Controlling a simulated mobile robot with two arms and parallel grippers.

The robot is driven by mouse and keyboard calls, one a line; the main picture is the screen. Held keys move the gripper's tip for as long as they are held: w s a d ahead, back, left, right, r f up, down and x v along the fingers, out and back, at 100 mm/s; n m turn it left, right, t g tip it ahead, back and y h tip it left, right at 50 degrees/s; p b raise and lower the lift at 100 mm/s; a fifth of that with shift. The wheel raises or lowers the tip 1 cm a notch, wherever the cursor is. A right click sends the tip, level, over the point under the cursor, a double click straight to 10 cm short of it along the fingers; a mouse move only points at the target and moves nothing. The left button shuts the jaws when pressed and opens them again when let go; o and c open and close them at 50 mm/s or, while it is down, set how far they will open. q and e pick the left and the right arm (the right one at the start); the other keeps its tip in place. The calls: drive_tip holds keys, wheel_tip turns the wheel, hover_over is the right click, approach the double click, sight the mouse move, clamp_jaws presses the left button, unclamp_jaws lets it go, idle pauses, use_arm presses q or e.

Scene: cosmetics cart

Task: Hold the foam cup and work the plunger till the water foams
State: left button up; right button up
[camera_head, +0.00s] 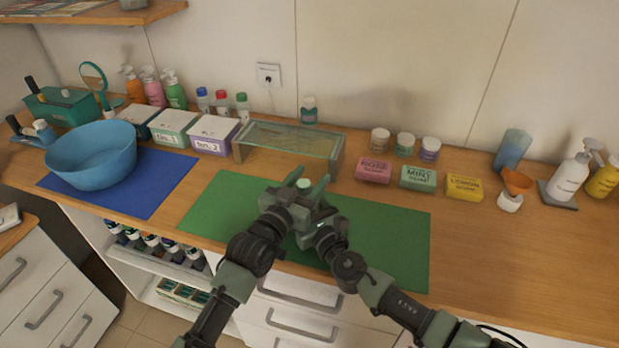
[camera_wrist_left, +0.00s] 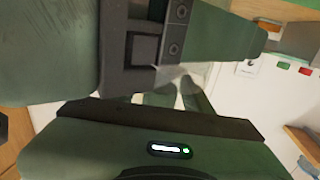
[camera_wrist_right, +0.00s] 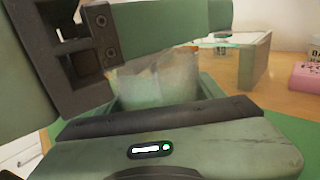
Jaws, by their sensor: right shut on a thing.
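Both my grippers meet over the green mat (camera_head: 395,230). My right gripper (camera_head: 309,218) is shut on the foam cup, which shows as a pale, cloudy, see-through body in the right wrist view (camera_wrist_right: 155,82). My left gripper (camera_head: 297,192) is close above and beside it. A small pale teal round top (camera_head: 305,183), likely the plunger's, shows between the left fingers in the head view. Most of the cup is hidden by the grippers there. In the left wrist view only a pale sliver shows; whether the left fingers touch the plunger I cannot tell.
A clear glass-topped stand (camera_head: 290,139) is behind the grippers. Soap boxes (camera_head: 372,171) and small jars stand to the right. A blue bowl (camera_head: 91,155) sits on a blue mat at the left, with lidded bins behind. The green mat's right part is clear.

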use_arm(q)
drive_tip(key=v, duration=1.2)
drive_tip(key=shift+w, duration=0.1)
drive_tip(key=x, duration=1.2)
clamp_jaws()
idle(1.4)
